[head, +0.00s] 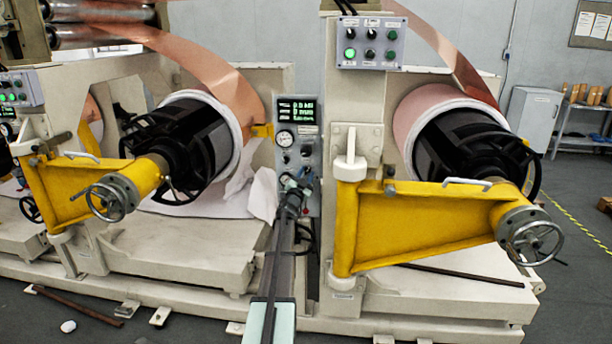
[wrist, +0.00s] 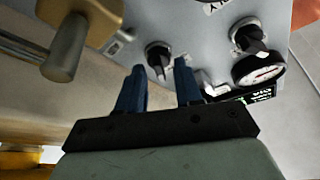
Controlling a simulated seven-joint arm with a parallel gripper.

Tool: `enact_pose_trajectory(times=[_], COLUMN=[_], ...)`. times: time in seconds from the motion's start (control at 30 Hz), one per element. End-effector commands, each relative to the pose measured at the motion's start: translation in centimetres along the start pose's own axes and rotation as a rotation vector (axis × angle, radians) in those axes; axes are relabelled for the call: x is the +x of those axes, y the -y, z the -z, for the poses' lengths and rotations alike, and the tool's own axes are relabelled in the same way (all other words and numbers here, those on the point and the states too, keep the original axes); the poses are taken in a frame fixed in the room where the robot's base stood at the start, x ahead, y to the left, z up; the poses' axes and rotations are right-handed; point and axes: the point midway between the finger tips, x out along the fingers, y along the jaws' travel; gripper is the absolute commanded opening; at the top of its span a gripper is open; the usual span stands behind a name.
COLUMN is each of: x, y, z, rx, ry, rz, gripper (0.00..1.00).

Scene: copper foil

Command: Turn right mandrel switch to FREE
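The grey control panel (head: 312,206) stands between the two mandrels. It has a gauge, a lit display and black rotary switches. In the wrist view one black switch (wrist: 158,58) shows between my blue fingertips, and another black switch (wrist: 247,38) sits to its right. My gripper (head: 292,181) is in front of the panel's lower part. In the wrist view my gripper (wrist: 159,66) is open, with a finger on each side of the first switch. I cannot tell whether the fingers touch it. The switch labels are too small or cut off to read.
A round gauge (wrist: 259,69) and the display (wrist: 262,96) lie right of my fingers in the wrist view. A handle-like knob (wrist: 65,50) is at the upper left. The yellow right arm (head: 420,232) and right mandrel (head: 455,150) stand right of the panel. An upper switch box (head: 371,42) is above.

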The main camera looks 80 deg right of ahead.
Motion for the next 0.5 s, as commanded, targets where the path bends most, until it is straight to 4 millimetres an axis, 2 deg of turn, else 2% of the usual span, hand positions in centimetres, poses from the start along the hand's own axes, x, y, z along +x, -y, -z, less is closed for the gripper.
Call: enact_pose_trajectory(times=[0.27,0.5], x=[-3.7,-8.5], y=[0.0,0.0], z=[0.2,0.2], rx=[0.000,0.001], ry=[0.001,0.002], rz=[0.000,0.000], gripper=[0.35,0.35])
